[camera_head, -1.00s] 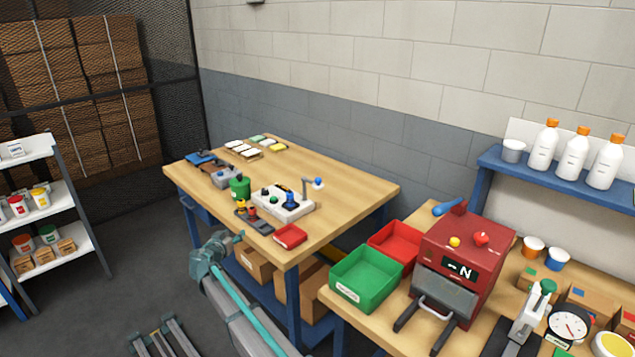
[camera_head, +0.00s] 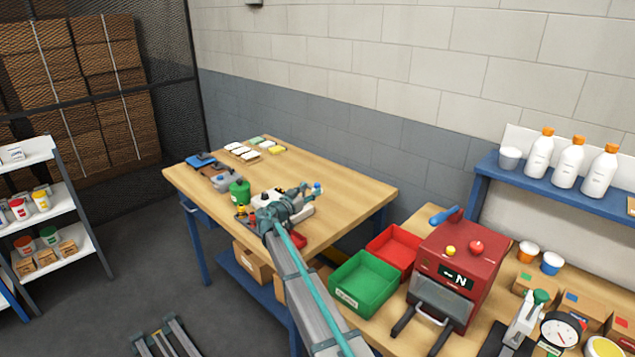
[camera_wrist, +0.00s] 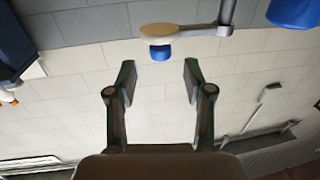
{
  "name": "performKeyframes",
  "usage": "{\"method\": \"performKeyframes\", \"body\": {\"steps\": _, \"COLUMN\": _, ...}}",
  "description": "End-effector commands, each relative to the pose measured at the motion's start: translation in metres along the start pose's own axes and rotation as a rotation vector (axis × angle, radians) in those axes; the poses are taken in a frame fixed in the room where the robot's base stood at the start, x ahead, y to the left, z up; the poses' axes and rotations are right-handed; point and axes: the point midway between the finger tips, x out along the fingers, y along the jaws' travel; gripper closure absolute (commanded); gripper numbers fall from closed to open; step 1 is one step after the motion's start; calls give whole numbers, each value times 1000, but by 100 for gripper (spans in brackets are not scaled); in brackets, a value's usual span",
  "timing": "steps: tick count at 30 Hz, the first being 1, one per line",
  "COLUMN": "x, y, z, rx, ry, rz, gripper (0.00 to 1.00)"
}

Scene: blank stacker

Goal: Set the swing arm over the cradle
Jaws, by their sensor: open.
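The swing arm (camera_wrist: 200,31) is a grey bar on a post in the wrist view, with a cream round head (camera_wrist: 168,31) and a blue tip (camera_wrist: 160,52). Its blue end (camera_head: 318,188) shows just past my gripper in the head view. My gripper (camera_wrist: 160,72) is open and empty; its fingertips are just short of the head, which lies across the gap ahead. My gripper (camera_head: 306,191) covers much of the white stacker base (camera_head: 301,210) in the head view. A blue rounded part (camera_wrist: 292,12) is at the wrist view's top right; I cannot tell whether it is the cradle.
A green canister (camera_head: 239,192) stands left of the base. A red tray (camera_head: 298,239) is partly hidden by my arm. Green (camera_head: 365,283) and red (camera_head: 397,248) bins stand on the nearer bench.

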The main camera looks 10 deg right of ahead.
Motion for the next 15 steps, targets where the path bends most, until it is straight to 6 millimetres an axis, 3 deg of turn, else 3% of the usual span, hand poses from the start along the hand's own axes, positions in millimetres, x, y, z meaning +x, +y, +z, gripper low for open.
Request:
{"method": "performKeyframes", "body": {"steps": 6, "x": 36, "y": -2, "z": -3, "rx": -2, "ry": 0, "rz": 0, "gripper": 48}}
{"method": "performKeyframes", "body": {"steps": 15, "x": 53, "y": 0, "z": 0, "rx": 0, "ry": -1, "rz": -1, "gripper": 48}}
